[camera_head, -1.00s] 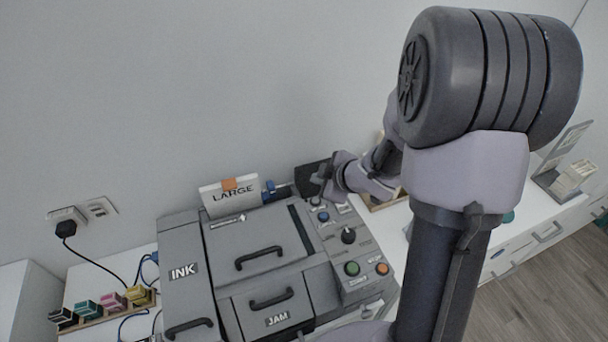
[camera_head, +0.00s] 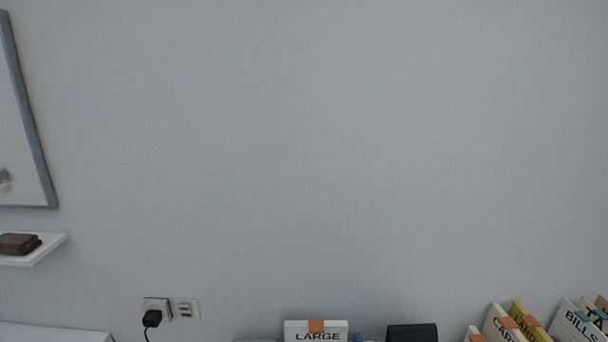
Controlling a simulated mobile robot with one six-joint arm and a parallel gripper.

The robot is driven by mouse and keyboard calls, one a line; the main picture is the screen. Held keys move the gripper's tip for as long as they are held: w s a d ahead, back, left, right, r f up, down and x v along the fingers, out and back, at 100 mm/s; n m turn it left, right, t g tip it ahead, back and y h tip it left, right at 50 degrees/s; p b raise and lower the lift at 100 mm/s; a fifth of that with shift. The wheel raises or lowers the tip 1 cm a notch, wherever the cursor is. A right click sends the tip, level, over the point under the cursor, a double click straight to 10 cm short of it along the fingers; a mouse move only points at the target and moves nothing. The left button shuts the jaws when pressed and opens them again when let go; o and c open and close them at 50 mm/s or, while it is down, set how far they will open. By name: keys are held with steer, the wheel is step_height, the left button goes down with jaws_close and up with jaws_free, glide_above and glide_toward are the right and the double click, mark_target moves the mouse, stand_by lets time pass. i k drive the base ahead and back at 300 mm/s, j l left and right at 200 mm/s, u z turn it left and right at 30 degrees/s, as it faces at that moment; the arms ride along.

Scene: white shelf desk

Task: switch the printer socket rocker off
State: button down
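The wall socket plate (camera_head: 158,304) is low on the wall, left of the middle. A black plug (camera_head: 152,318) with a cord hanging down sits in its left part. Beside it on the right is a second white plate (camera_head: 186,309) with a small two-part element that looks like rockers. It is too small to tell which way they are set. My gripper and arm are not in view. The printer's body is almost wholly below the picture's edge.
A white pack marked LARGE (camera_head: 316,331) and a dark box (camera_head: 412,333) show at the bottom edge. Several upright folders (camera_head: 505,322) stand at the lower right. A small white wall shelf (camera_head: 36,252) holds a brown item (camera_head: 18,244). The wall between is bare.

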mark_target(185, 310)
steer(key=j, duration=1.3)
steer(key=k+u, duration=0.05)
steer(key=k, duration=0.05)
